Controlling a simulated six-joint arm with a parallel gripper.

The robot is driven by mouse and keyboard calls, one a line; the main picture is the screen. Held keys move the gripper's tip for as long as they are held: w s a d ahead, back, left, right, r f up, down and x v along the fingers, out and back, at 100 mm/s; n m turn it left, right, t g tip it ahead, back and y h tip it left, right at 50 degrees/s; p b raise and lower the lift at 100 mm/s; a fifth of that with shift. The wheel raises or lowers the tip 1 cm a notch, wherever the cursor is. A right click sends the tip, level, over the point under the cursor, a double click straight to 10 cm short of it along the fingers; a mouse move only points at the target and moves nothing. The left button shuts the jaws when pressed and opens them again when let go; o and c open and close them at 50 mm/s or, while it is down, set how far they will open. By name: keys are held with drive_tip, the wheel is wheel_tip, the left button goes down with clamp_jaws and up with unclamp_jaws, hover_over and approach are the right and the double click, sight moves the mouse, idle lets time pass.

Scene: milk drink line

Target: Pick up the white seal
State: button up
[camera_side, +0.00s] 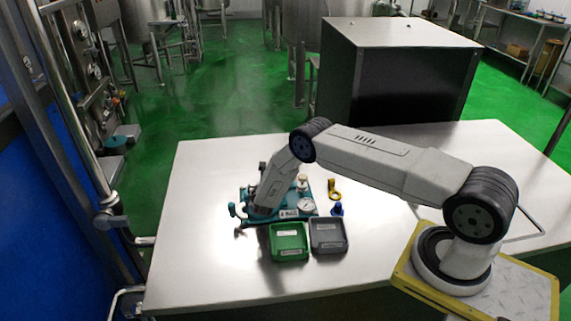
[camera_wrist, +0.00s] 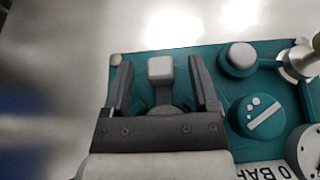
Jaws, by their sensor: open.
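In the wrist view, my gripper (camera_wrist: 160,88) is open, with a dark finger on either side of a pale, square-topped piece (camera_wrist: 160,68). A gap shows between each finger and this piece. A rounder white top (camera_wrist: 241,55) sits on a teal knob to the right of the fingers. I cannot tell for sure which of these is the white seal. In the side view, my gripper is low over the left part of the teal fixture (camera_side: 290,213), and its fingertips are hidden there.
A green tray (camera_side: 289,255) and a grey tray (camera_side: 328,248) stand in front of the fixture. A round gauge (camera_side: 306,204) is on the fixture. A yellow part (camera_side: 333,190) and a blue part (camera_side: 337,209) are to its right. The white table (camera_side: 200,250) is clear at left.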

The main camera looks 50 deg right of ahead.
idle(0.3)
clamp_jaws()
drive_tip(key=shift+r, duration=0.15)
drive_tip(key=shift+r, duration=1.55)
drive_tip(key=s+a+r, duration=0.3)
drive_tip(key=s+r, duration=0.6)
drive_tip(key=s, duration=0.4)
drive_tip(key=shift+s+a+r, duration=0.15)
drive_tip(key=shift+s+r, duration=0.1)
drive_tip(key=shift+r, duration=0.05)
